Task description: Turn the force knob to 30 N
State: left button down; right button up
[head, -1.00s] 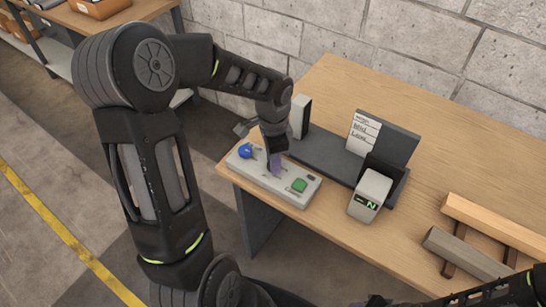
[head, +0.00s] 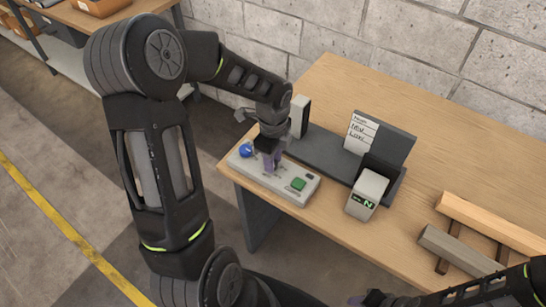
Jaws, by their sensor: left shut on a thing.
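A light grey control panel (head: 298,199) lies at the left front corner of the wooden table. It carries a blue knob (head: 246,150) at its left end and a green button (head: 298,184) at its right part. My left gripper (head: 269,164) points down at the panel between these two and is shut on a knob there, which its fingers hide. The knob's setting and the panel markings cannot be read. A small grey display box (head: 367,193) shows a green "N"; any number on it is too small to read. My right gripper (head: 366,299) is at the bottom edge, its fingers unclear.
A dark grey fixture (head: 325,157) with a light upright block (head: 300,117) and a white card (head: 361,133) stands behind the panel. Wooden bars (head: 490,223) lie at the right. The table's back middle is clear, with a block wall behind.

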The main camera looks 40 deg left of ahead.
dwell(0.4)
pick_arm(q)
jog(key=c, duration=1.1)
grip_release()
notch_tip(320, 180, up, 8)
jog(key=shift+f+b, duration=0.1)
jog(key=shift+b, duration=0.2)
